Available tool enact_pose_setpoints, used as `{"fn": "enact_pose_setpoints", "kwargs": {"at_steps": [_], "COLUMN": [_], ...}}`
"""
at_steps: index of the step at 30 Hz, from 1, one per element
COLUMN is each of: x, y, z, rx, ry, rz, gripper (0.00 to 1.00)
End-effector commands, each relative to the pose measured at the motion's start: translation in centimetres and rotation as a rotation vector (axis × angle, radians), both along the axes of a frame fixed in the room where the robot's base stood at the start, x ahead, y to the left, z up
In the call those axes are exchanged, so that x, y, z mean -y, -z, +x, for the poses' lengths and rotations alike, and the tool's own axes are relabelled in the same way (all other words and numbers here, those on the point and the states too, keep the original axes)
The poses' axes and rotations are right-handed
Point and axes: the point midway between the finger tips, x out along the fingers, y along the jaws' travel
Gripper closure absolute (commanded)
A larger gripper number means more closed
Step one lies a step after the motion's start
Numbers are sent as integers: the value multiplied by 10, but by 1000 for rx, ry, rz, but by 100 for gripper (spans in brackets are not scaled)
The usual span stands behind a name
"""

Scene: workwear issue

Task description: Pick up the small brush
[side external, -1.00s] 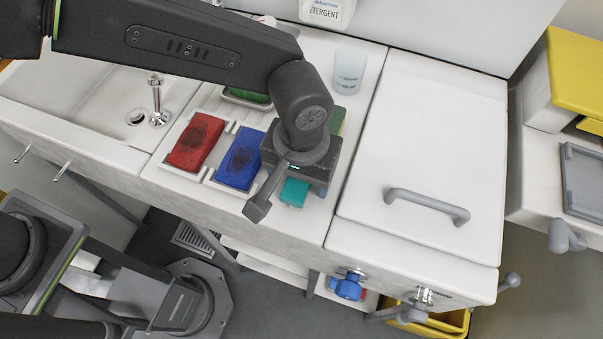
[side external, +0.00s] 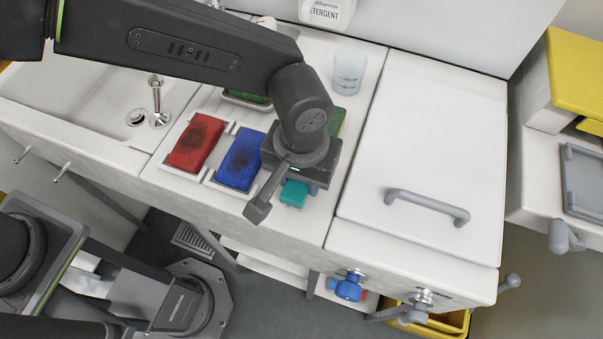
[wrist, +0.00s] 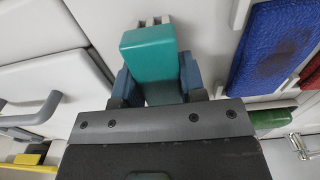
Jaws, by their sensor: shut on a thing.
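The small brush shows as a teal block (wrist: 148,52) in the wrist view, between the two blue fingers of my gripper (wrist: 158,84). The fingers press on its two sides, so my gripper is shut on it. In the side external view the brush's teal end (side external: 293,194) sticks out from under my gripper (side external: 305,186), low over the white counter. Its bristles and the far part of its body are hidden. I cannot tell whether it still touches the counter.
A blue sponge-like block (side external: 240,160) and a red one (side external: 195,143) lie in white holders to the left. A green item (side external: 337,122) is partly hidden behind my gripper. A clear cup (side external: 349,70) stands behind. A white lid with a grey handle (side external: 427,204) is to the right.

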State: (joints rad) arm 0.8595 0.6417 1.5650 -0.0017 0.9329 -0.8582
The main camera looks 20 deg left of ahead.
Motion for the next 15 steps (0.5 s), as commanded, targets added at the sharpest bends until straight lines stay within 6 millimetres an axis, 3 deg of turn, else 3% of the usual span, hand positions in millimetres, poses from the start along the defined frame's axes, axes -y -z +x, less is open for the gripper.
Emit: {"fn": "enact_pose_setpoints", "kwargs": {"at_steps": [8, 14, 15], "x": [0, 0, -7], "y": [-12, -43, -47], "z": [0, 0, 4], "rx": [1, 3, 2], "ry": [0, 0, -4], "rz": [-1, -2, 0], "gripper": [86, 86, 86]}}
